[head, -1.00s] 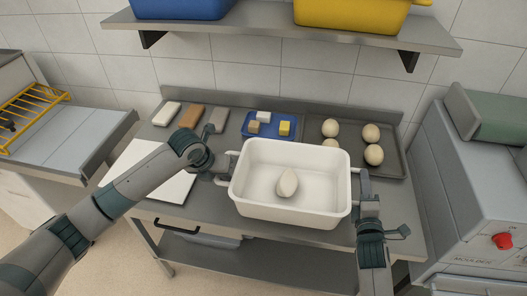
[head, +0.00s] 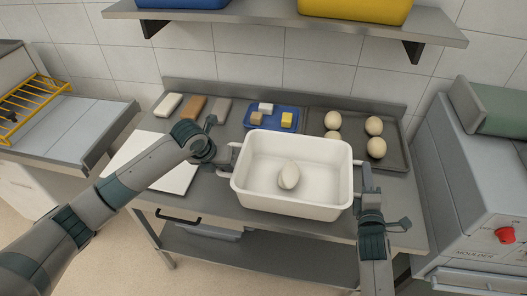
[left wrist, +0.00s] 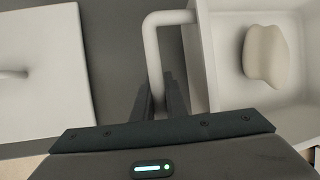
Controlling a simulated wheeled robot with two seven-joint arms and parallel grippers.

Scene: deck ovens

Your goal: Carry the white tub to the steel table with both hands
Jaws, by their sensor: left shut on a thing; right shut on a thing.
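The white tub (head: 262,202) is over the front middle of the steel table (head: 225,214), with one pale, rounded dough piece (head: 289,175) inside. I cannot tell whether its base touches the table. My left gripper (head: 226,161) is shut on the tub's left handle; the left wrist view shows this handle (left wrist: 152,50) between the fingers (left wrist: 160,100). My right gripper (head: 368,192) is shut on the tub's right handle, with the fingers partly hidden by the wrist. The tub looks about level.
Behind the tub are a blue tray (head: 257,124) with small blocks and a dark tray (head: 398,160) with several dough balls. A white board (head: 150,150) lies left. A grey machine (head: 470,190) stands right. A shelf (head: 290,24) hangs above.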

